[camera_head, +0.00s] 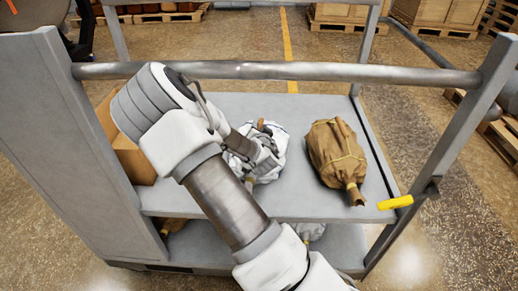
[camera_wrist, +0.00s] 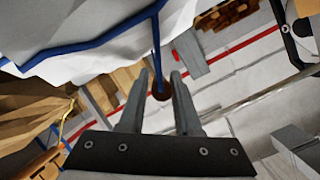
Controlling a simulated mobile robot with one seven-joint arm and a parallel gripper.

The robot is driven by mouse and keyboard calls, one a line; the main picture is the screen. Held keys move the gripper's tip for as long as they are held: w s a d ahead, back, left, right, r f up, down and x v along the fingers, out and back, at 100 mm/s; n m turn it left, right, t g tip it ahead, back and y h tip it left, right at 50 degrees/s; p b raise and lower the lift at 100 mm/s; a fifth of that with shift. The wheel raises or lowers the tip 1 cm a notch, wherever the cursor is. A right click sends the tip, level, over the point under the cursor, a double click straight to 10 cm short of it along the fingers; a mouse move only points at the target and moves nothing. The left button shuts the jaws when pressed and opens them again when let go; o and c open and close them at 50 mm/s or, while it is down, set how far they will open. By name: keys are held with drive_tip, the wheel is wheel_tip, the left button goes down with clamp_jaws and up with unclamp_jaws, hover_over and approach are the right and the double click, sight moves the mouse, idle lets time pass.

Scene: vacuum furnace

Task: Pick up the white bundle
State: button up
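The white bundle (camera_head: 273,163) sits on the upper shelf of the grey cart (camera_head: 312,198), partly hidden behind my arm and gripper. It is a cloth wrap with dark ties and a brownish part at its top. In the wrist view white cloth with blue cord (camera_wrist: 95,28) fills the upper left, close to the camera. My gripper (camera_wrist: 161,74) has its two fingers apart, with a gap between them. A blue cord and a small dark brown round end show in that gap; I cannot tell whether the fingers touch them.
A brown bundle (camera_head: 337,152) sits right of the white one on the same shelf. Cardboard boxes (camera_head: 131,156) stand at the left. A grey rail (camera_head: 290,71) crosses above the shelf. A yellow handle (camera_head: 396,202) is at the right edge. More bundles lie on the lower shelf.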

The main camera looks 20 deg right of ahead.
clamp_jaws()
idle(1.0)
